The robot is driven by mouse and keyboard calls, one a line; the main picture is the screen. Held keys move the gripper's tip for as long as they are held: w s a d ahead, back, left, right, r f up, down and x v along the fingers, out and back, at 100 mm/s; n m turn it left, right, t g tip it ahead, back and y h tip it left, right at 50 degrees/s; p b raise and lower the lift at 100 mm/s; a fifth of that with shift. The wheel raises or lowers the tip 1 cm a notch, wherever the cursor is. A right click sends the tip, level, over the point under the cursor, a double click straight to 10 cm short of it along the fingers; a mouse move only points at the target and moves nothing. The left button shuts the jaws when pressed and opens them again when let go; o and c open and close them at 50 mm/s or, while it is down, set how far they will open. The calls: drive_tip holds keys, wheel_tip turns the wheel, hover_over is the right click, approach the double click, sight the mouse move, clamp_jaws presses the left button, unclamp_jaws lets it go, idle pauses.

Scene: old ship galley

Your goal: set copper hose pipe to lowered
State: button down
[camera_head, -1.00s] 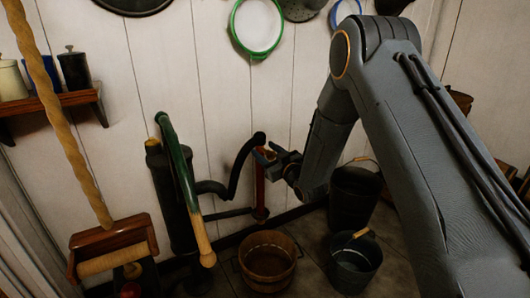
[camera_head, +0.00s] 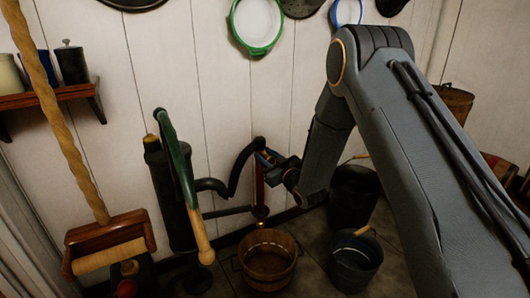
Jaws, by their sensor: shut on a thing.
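The copper hose pipe (camera_head: 259,185) is a thin reddish pipe that hangs upright in front of the white plank wall. Its upper end meets a black curved hose (camera_head: 240,170) that arches over from the dark pump (camera_head: 170,200). Its lower end hangs by the rim of a wooden bucket (camera_head: 267,262). My gripper (camera_head: 264,158) reaches in from the right and is shut on the pipe near its top. The fingertips are small and dark, so the exact contact is hard to see.
The pump's green lever with a wooden grip (camera_head: 202,242) slants down to the left of the pipe. Dark buckets (camera_head: 354,262) stand on the floor below my arm. A wooden roller holder (camera_head: 108,243) is at the lower left, and a shelf (camera_head: 50,95) is above it.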

wheel_tip(320, 180, down, 30)
drive_tip(key=b, duration=1.2)
drive_tip(key=shift+s+f+b, duration=0.1)
drive_tip(key=shift+f+b, duration=0.25)
drive_tip(key=shift+f, duration=0.55)
drive_tip(key=c, duration=1.3)
unclamp_jaws()
drive_tip(key=shift+c, duration=0.2)
drive_tip(key=shift+s+d, duration=0.35)
drive_tip(key=shift+s, duration=0.1)
drive_tip(key=p, duration=0.2)
approach(262, 217)
drive_tip(key=shift+s+d, duration=0.1)
drive_tip(key=shift+d, duration=0.1)
